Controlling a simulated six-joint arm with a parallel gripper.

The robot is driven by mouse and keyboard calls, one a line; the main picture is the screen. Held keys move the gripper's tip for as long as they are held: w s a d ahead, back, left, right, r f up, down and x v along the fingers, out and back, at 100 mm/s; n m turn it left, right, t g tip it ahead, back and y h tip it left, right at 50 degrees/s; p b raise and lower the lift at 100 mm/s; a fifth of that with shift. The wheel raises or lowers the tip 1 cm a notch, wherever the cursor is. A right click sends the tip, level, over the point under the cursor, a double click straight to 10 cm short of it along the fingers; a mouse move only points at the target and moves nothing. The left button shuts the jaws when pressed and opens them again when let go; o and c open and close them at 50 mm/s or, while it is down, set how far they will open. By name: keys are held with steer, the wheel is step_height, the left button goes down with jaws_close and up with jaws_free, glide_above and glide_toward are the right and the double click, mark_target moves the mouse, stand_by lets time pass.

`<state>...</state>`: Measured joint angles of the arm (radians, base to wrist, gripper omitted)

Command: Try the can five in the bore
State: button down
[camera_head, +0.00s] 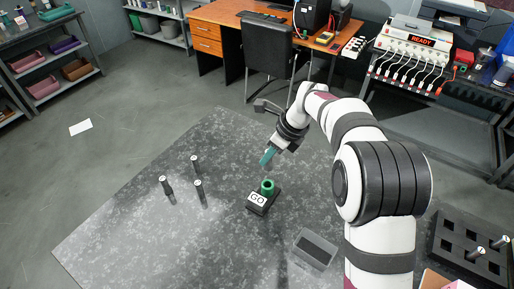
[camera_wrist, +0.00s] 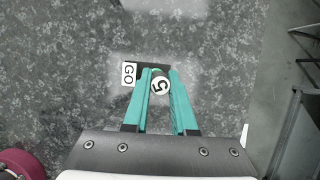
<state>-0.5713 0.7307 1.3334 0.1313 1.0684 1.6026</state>
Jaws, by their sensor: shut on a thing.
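My gripper (camera_head: 268,155) has teal fingers and points down and left above the table. In the wrist view my gripper (camera_wrist: 160,90) is shut on can five (camera_wrist: 160,86), whose white top carries a black 5. In the head view the fingers hide most of the can. The gauge is a dark block (camera_head: 266,206) with a green ring-shaped bore (camera_head: 267,187) and a white GO label (camera_head: 257,199). The gripper is above and beyond the bore, apart from it. In the wrist view the GO label (camera_wrist: 129,74) shows left of the can, and the can and fingers largely hide the bore.
Several dark cans with white tops stand on the grey table (camera_head: 120,235) at left, including one front can (camera_head: 199,186). A black rack (camera_head: 450,240) at right holds two cans.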

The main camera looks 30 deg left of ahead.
mark_target(272, 168)
steer(key=shift+s+d+n, duration=0.2)
steer(key=shift+d+n, duration=0.05)
steer(key=shift+n, duration=0.05)
steer(key=shift+f, duration=2.85)
steer(key=shift+f, duration=0.65)
steer(key=shift+r, duration=0.35)
steer(key=shift+f, duration=0.25)
stand_by(0.4)
steer(key=shift+r, duration=0.25)
